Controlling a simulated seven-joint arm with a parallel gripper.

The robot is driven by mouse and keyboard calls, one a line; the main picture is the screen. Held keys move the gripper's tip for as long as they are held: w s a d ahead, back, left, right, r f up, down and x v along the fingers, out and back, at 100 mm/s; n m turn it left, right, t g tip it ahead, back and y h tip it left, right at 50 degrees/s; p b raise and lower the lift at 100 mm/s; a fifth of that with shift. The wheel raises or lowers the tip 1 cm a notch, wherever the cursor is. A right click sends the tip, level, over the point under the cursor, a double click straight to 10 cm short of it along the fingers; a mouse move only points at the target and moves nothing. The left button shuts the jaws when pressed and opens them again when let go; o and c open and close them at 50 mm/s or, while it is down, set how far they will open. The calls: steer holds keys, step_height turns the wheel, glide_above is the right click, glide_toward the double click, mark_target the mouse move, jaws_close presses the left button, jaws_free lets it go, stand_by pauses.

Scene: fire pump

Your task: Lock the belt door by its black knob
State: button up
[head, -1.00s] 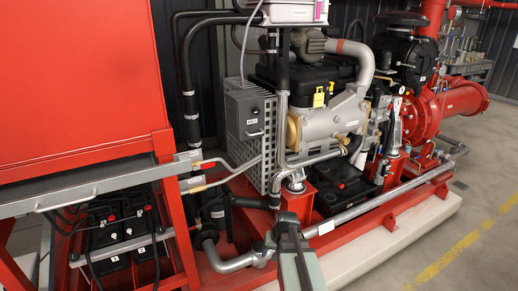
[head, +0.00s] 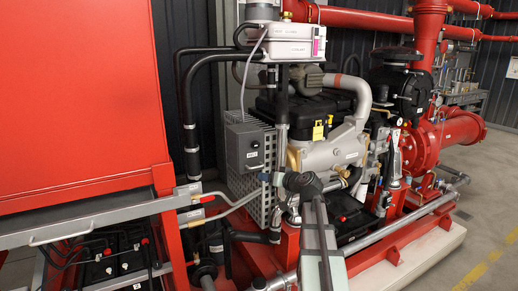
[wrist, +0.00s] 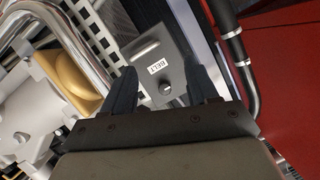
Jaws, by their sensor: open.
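The belt door is a grey panel (head: 243,160) on the grey perforated guard in the head view, left of the engine. Its white BELT label (wrist: 159,67) reads clearly in the wrist view, on the grey door plate (wrist: 150,49). The small round knob (wrist: 165,88) shows below the label, between my fingers; it looks dark grey. In the head view the knob (head: 255,145) is a small dark spot above the label. My gripper (wrist: 160,66) is open, one dark finger on each side of the knob. I cannot tell whether the fingers touch the door.
A bare metal pipe (wrist: 77,45) and a brass-coloured part (wrist: 68,75) lie left of my gripper in the wrist view. Black hoses (head: 188,110) and a red cabinet (head: 75,100) stand left of the door. The engine (head: 320,135) is close on the right.

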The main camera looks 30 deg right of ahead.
mark_target(258, 146)
steer(key=w+d+r+n+t+h, duration=0.2)
steer(key=d+r+n+t, duration=0.15)
steer(key=r+n, duration=0.25)
steer(key=w, duration=1.3)
steer(key=shift+w+a, duration=0.1)
steer(key=shift+w, duration=0.25)
steer(key=shift+c, duration=0.4)
steer(key=c, duration=1)
